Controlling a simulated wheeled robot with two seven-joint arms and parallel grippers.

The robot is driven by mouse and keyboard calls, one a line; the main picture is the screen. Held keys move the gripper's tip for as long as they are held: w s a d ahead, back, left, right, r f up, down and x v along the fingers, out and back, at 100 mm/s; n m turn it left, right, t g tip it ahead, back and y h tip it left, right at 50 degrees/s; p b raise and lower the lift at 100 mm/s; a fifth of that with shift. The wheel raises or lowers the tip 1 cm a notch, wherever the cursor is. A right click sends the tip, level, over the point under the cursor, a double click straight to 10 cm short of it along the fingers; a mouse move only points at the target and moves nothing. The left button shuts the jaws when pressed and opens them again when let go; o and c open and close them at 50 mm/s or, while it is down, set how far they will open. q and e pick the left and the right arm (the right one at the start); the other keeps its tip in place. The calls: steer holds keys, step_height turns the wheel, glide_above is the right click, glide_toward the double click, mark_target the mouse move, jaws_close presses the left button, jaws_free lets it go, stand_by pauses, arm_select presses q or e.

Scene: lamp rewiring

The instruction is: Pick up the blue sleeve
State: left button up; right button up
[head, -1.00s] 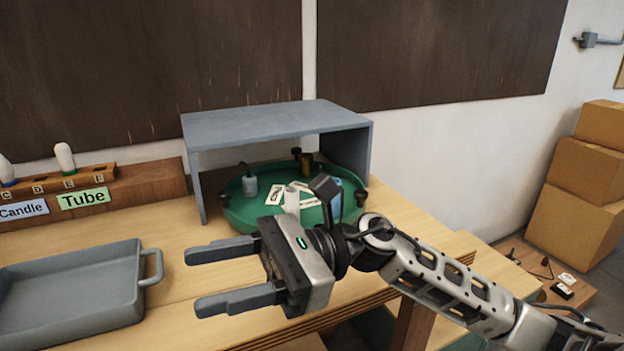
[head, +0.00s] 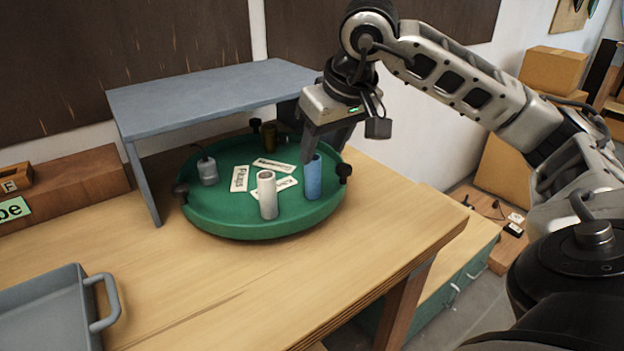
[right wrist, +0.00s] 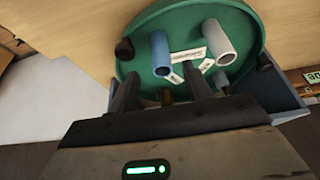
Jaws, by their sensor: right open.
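The blue sleeve (head: 314,180) stands upright on the green round tray (head: 222,222), near its right side. In the right wrist view the blue sleeve (right wrist: 160,52) shows just beyond the fingers, a little left of centre. My right gripper (head: 318,152) is open and points down over the tray's right side, close behind or above the sleeve's top. In its own view the fingers (right wrist: 160,80) are apart with nothing held between them. I cannot tell whether a finger touches the sleeve. My left gripper is out of view.
A white sleeve (head: 267,196) stands left of the blue one, with paper labels (head: 240,179) behind. A grey bottle-like part (head: 207,170) and a brass part (head: 269,138) are on the tray. A grey shelf (head: 205,95) overhangs the tray's back. A grey bin (head: 45,315) lies front left.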

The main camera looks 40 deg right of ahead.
mark_target(311, 172)
steer(key=x, duration=0.8)
steer(key=shift+w, duration=0.4)
steer(key=c, duration=1)
